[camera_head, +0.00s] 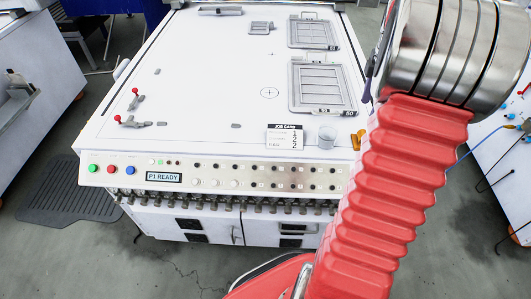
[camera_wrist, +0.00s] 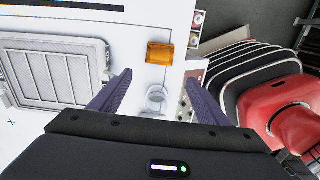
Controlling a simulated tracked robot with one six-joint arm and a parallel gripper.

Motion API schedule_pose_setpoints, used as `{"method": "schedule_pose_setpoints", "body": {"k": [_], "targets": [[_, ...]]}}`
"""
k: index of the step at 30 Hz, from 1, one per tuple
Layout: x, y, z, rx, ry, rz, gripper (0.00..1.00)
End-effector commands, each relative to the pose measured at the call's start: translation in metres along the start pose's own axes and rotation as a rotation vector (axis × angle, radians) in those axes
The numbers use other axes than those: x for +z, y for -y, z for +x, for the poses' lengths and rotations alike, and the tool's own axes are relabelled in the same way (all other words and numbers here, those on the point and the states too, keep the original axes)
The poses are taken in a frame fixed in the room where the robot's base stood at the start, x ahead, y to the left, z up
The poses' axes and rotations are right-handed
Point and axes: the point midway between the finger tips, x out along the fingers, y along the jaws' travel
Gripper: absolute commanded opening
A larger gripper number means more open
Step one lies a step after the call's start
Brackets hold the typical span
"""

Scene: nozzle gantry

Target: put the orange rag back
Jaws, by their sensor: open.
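A small folded orange piece, which looks like the orange rag (camera_wrist: 160,53), lies on the white machine top in the wrist view. It is just beyond my gripper (camera_wrist: 160,78), roughly centred between the fingertips in the picture. I cannot tell how high the fingers are above the surface.
A clear cup (camera_head: 327,137) stands beside the job card (camera_head: 285,137); it also shows in the wrist view (camera_wrist: 156,98). Grey framed panels (camera_head: 322,87) lie on the machine top (camera_head: 210,80). Red-knobbed levers (camera_head: 135,93) stand at the left. The middle top is mostly clear.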

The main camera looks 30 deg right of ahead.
Motion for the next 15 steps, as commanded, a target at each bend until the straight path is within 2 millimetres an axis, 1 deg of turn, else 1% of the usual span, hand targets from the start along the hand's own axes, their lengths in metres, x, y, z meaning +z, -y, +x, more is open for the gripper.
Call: {"method": "schedule_pose_setpoints", "body": {"k": [1,5,6,8,9,15], "targets": [[-0.013,0.002,-0.007,0.012,0.003,0.014,0.70],[-0.051,0.013,-0.025,0.051,0.007,0.085,0.70],[-0.065,0.018,-0.030,0.063,0.006,0.113,0.70],[-0.085,0.026,-0.038,0.083,0.003,0.154,0.70],[-0.097,0.031,-0.043,0.097,0.000,0.182,0.70],[-0.156,0.066,-0.064,0.161,-0.030,0.318,0.70]]}}
